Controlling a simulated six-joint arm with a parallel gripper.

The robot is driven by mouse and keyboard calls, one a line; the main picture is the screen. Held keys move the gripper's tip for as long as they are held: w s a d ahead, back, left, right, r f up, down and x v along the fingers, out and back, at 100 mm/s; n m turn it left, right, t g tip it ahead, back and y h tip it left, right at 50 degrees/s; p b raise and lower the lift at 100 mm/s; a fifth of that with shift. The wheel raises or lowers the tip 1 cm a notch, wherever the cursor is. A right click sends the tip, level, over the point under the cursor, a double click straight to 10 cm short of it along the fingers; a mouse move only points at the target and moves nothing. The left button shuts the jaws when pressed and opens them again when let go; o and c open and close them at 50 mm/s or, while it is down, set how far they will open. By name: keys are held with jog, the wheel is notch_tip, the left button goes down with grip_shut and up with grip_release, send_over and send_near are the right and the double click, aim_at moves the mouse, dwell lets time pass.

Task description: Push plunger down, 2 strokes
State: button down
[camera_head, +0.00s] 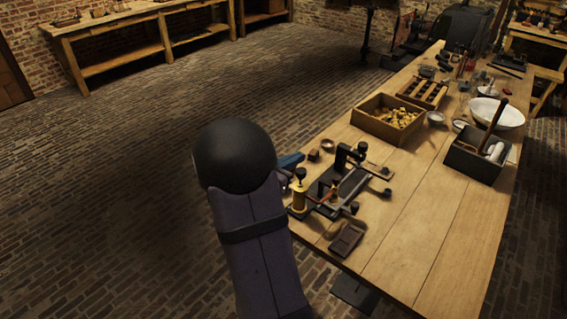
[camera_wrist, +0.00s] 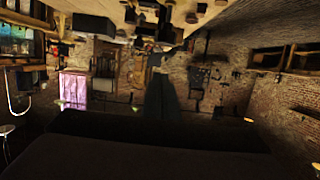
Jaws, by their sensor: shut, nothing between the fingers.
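A brass cylinder (camera_head: 299,197) stands upright at the near left corner of a dark apparatus on the wooden bench. A black-knobbed plunger (camera_head: 300,173) tops it. My arm covers the area just left of it in the head view. A small blue part of my arm's end shows beside the plunger's top, but the fingertips are hidden there; contact cannot be told. In the wrist view my gripper (camera_wrist: 157,76) shows as a dark, narrow, tapering shape, shut and empty. The plunger cannot be made out in that view, which is dark and upside down.
The apparatus has a black clamp frame (camera_head: 349,156) and small black knobs. A dark brown block (camera_head: 346,240) lies in front. A wooden box (camera_head: 360,124) of yellowish pieces and a dark box (camera_head: 466,163) stand farther back. The bench's right front is clear.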

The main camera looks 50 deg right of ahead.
aim_at(298, 175)
jog(key=shift+d+f, duration=0.1)
jog(key=shift+f, duration=1.95)
jog(key=shift+f+b, duration=0.75)
jog(key=shift+f, duration=0.6)
jog(key=shift+r, duration=0.1)
jog(key=a+r+p, duration=0.2)
jog(key=a+r, duration=0.4)
jog(key=a, duration=0.3)
jog(key=shift+a+r, duration=0.35)
